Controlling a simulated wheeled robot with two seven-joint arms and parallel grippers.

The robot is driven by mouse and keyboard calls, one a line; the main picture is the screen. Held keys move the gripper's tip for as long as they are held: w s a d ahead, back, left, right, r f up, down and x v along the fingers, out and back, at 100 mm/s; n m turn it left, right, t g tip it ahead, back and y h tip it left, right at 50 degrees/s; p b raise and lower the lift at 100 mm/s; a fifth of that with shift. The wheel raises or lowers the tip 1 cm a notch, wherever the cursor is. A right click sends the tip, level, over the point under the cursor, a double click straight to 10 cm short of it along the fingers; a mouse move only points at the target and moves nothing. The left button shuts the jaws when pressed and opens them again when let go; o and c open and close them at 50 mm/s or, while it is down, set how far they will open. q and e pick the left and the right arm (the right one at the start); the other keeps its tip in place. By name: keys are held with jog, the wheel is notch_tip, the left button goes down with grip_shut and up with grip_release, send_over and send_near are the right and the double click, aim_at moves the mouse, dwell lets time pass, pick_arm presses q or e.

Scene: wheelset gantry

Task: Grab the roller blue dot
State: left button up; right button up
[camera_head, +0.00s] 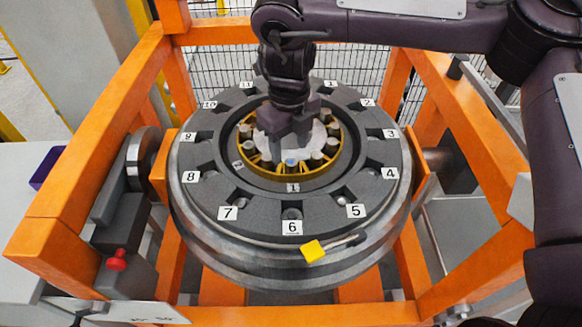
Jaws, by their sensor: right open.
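The roller with the blue dot (291,163) stands at the front of a yellow ring cage (264,166) in the middle of the round grey wheel assembly. Several other rollers, with pale or dark tops, stand around the same ring. My right gripper (289,148) points down over the ring's centre, open, with its fingertips just behind the blue-dot roller in the picture. I cannot tell whether a finger touches any roller. The gripper and wrist hide the back and part of the middle of the ring. My left gripper is not in view.
The grey disc (261,207) has numbered slots around the ring. A yellow block with a dark handle (313,250) lies on its front edge. Orange frame beams (95,130) surround the wheel. A red knob (117,260) and a purple tray (46,168) are at left.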

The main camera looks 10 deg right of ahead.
aim_at(291, 161)
jog(key=f, duration=0.2)
jog(key=f+p, duration=0.1)
jog(key=shift+w+d+f, duration=0.25)
jog(key=shift+f, duration=0.45)
jog(key=shift+c, duration=0.4)
grip_shut()
jog(key=shift+r, duration=0.1)
